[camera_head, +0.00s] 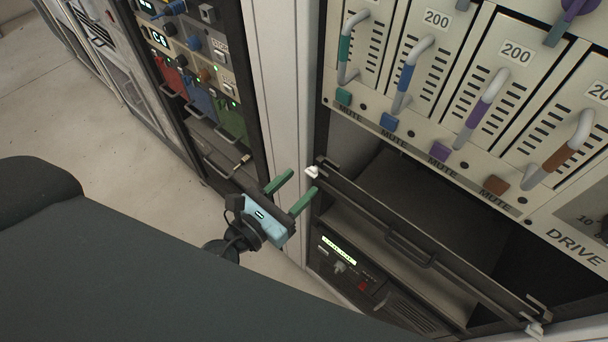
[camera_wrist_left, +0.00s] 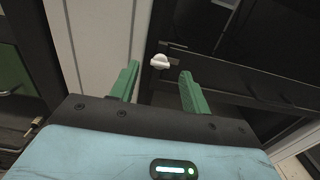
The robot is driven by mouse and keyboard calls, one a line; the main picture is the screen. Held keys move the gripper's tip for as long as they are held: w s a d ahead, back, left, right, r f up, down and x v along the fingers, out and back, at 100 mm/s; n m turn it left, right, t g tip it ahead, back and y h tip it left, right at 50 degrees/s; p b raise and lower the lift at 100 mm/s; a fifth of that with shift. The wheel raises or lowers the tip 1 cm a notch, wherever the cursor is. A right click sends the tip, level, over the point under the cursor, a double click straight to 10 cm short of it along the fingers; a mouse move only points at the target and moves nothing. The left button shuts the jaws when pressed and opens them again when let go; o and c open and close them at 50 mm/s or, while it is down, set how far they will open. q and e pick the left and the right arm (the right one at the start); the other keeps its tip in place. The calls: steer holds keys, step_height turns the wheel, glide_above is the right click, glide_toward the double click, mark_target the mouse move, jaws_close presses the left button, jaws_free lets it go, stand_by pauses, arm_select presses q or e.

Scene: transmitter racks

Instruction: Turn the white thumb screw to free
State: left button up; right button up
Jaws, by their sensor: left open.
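The white thumb screw (camera_head: 312,172) sits at the upper left corner of a dark drawer front (camera_head: 400,238) in the rack. It also shows in the left wrist view (camera_wrist_left: 160,61), just beyond and between my fingertips. My left gripper (camera_head: 298,187) has a light blue body and green fingers. It is open and empty, with its fingers pointing at the screw and apart from it. A second white screw (camera_head: 535,329) shows at the drawer's lower right corner. My right gripper is not in view.
Above the drawer is a panel with several coloured handles and mute buttons (camera_head: 440,152). Below it is a unit with a lit display (camera_head: 339,250). A pale rack post (camera_head: 282,90) stands to the left, then another rack with cables (camera_head: 195,80). The floor (camera_head: 60,100) at left is clear.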

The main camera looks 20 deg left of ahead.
mark_target(309, 175)
arm_select(q)
steer(key=shift+x, duration=1.55)
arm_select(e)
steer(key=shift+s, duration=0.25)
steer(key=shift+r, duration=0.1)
arm_select(q)
steer(key=c, duration=1)
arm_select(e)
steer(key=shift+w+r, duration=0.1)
